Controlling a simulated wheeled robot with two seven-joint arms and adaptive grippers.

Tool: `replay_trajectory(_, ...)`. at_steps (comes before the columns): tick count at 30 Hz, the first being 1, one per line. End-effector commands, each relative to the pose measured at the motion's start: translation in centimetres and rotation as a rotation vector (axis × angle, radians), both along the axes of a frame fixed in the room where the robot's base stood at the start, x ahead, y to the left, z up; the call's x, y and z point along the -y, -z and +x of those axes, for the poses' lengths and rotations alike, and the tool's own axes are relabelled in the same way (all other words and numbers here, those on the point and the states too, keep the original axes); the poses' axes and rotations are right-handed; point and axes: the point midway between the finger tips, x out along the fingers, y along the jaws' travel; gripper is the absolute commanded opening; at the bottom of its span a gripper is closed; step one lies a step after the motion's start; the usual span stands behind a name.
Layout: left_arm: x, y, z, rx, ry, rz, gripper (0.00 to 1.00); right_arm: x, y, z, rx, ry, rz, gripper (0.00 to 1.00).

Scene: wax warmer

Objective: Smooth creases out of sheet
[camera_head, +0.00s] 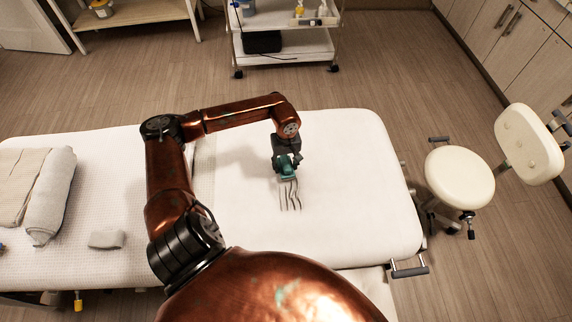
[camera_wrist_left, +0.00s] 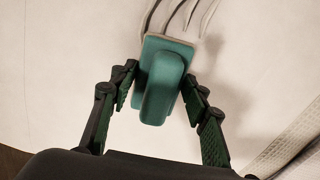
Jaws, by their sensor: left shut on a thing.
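A white sheet (camera_head: 350,165) covers the right part of the padded table. Several dark, wavy crease lines (camera_head: 291,196) run across it, just in front of my left gripper. My left gripper (camera_head: 285,163) is shut on a teal tool with a raised handle (camera_head: 288,174). In the left wrist view the tool (camera_wrist_left: 160,88) sits between the two fingers (camera_wrist_left: 158,80), and the creases (camera_wrist_left: 181,14) start at its pale far edge. The tool appears to be on or just above the sheet; contact is hard to tell. My right gripper is not in view.
A rolled towel (camera_head: 50,195) and a small folded cloth (camera_head: 106,238) lie on the table's left part. A white stool (camera_head: 459,176) stands off its right end. A trolley (camera_head: 285,47) stands beyond the table. The sheet right of the creases is clear.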

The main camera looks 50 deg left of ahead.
Motion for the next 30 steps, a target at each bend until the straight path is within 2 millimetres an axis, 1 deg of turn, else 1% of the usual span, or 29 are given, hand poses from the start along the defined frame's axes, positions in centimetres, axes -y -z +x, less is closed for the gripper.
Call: replay_trajectory(30,0.00,0.96,0.02,0.000,0.000,0.000,0.24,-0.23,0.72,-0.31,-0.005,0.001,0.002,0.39)
